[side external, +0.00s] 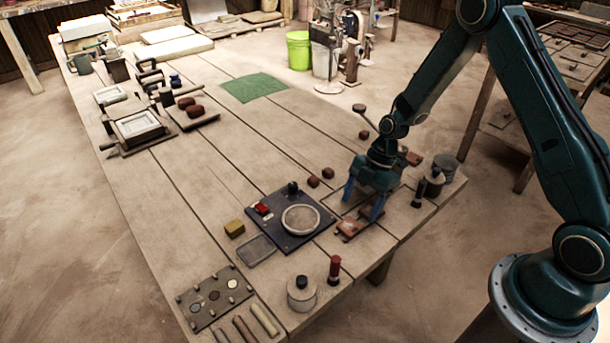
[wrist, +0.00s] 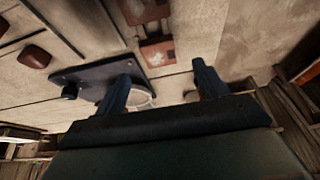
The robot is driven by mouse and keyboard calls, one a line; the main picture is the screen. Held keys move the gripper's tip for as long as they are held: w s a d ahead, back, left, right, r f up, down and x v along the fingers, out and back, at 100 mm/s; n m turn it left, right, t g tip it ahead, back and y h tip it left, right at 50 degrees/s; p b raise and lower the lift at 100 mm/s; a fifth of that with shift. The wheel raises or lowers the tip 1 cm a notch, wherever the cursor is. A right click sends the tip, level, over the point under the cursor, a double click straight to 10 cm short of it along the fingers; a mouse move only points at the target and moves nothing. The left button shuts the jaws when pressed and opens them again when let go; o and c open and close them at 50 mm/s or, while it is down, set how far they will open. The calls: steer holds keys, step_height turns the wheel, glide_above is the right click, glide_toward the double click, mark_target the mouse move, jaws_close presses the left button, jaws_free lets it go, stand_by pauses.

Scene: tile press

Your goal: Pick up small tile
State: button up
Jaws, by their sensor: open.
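Two reddish-brown tiles lie on the table under my gripper. The nearer tile (wrist: 158,52) shows in the wrist view just beyond and between the fingertips, with a pale patch on its face. The other tile (wrist: 145,10) lies farther off at the top edge. I cannot tell which is the small one. In the side view, brown tile surface (side external: 350,228) shows beside the fingers, partly hidden by them. My gripper (side external: 362,210) points down with its blue fingers spread. In the wrist view my gripper (wrist: 162,73) is open, with nothing held between the fingers.
A dark blue board (side external: 285,240) with a round grey disc (side external: 301,219) lies just left of the fingers; the board also shows in the wrist view (wrist: 90,72). Brown lumps (side external: 327,173) sit behind it. Dark cylinders (side external: 419,192) stand to the right, near the table edge.

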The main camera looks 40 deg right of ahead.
mark_target(351, 225)
steer(key=shift+f, duration=0.25)
steer(key=shift+a, duration=0.1)
steer(key=shift+x, duration=2.55)
steer(key=c, duration=1.1)
